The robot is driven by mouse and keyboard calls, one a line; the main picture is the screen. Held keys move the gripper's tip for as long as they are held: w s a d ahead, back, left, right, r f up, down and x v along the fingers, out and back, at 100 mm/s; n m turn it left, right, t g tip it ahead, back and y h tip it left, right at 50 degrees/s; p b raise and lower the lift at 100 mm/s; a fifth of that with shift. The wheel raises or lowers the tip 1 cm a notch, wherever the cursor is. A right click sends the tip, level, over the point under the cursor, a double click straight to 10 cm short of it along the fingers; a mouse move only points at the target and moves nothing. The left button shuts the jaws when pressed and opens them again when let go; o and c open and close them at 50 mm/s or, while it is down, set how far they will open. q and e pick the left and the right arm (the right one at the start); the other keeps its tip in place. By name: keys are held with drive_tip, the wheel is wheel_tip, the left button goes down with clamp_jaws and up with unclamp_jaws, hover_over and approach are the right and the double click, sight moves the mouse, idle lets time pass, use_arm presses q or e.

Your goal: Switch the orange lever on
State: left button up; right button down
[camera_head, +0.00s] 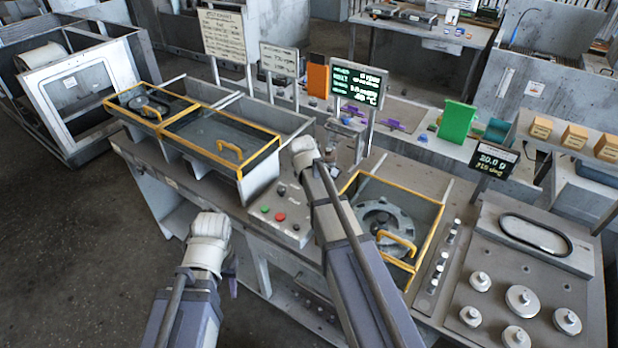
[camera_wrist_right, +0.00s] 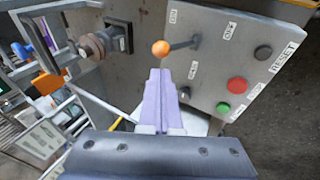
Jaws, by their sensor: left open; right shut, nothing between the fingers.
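The orange lever is a ball knob (camera_wrist_right: 160,47) on a dark shaft that comes out of a grey panel (camera_wrist_right: 215,65) in the right wrist view. Labels stand above and below the shaft's base; the upper one seems to read ON and the lower one OFF. My right gripper (camera_wrist_right: 158,74) is shut and empty, its purple fingertips just below the ball with a small gap in the picture. In the head view my right arm reaches the machine and its fingers are hidden. My left gripper (camera_head: 232,280) is open and empty, mostly hidden by its wrist, in front of the bench.
A red button (camera_wrist_right: 237,85) and a green button (camera_wrist_right: 223,108) sit right of the lever, near a RESET label. A round metal fitting (camera_wrist_right: 95,46) sticks out at the left. Yellow-framed covers (camera_head: 222,140) lie left of my right arm.

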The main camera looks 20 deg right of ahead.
drive_tip(key=s+a+r+p, duration=0.2)
drive_tip(key=a+r+p, duration=0.1)
drive_tip(key=r+p, duration=0.9)
drive_tip(key=shift+s+r+p, duration=0.15)
drive_tip(key=shift+r+p, duration=0.15)
drive_tip(key=shift+f, duration=0.1)
idle(0.3)
drive_tip(key=s+a+f+m+g+b, duration=0.1)
drive_tip(key=s+a+f+b, duration=0.4)
drive_tip(key=s, duration=0.3)
drive_tip(key=s+a+f+m+g+y+b, duration=0.1)
drive_tip(key=s+a+f+m+g+b, duration=0.1)
drive_tip(key=s+a+f+b, duration=0.3)
drive_tip(key=s+a+f+m+g+b, duration=0.1)
drive_tip(key=s+a+f+b, duration=0.5)
drive_tip(key=s, duration=0.6)
wheel_tip(320, 180, down, 2)
drive_tip(key=shift+s+a+f+g, duration=0.15)
drive_tip(key=shift+s+a+g, duration=0.2)
drive_tip(key=shift+a+g, duration=0.3)
